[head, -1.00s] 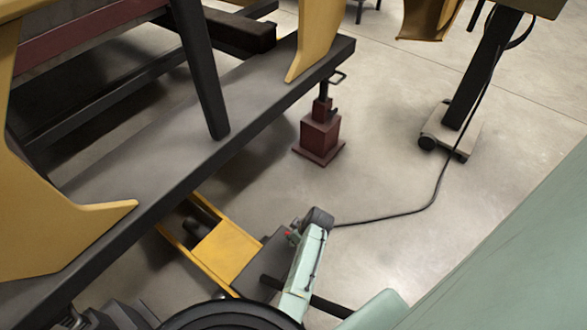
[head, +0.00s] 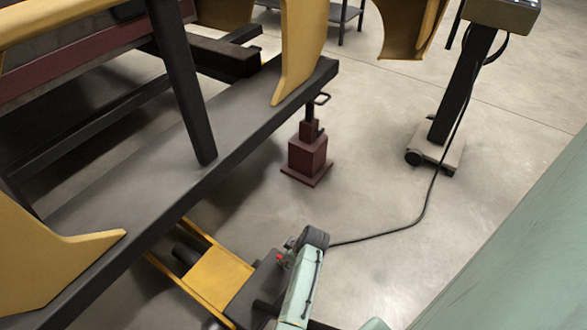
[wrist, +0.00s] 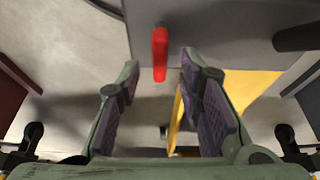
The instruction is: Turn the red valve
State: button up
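The red valve (wrist: 159,54) shows in the wrist view as a short red handle against a grey block (wrist: 215,35). My gripper (wrist: 159,68) is open and empty, with one purple-padded finger on each side of the handle in the picture. Clear gaps show between the handle and both fingers. I cannot tell how deep the handle lies between them. In the head view, a small red spot (head: 279,257), likely the valve, shows at the dark end of a yellow floor frame (head: 218,280). The gripper's fingers cannot be made out there.
A dark beam (head: 150,200) with yellow brackets runs above the yellow frame at left. A dark red jack stand (head: 307,155) stands behind. A black cable (head: 400,226) runs across the floor to a wheeled stand (head: 437,150). Open floor lies between them.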

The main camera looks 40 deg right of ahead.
jog(key=v, duration=0.9)
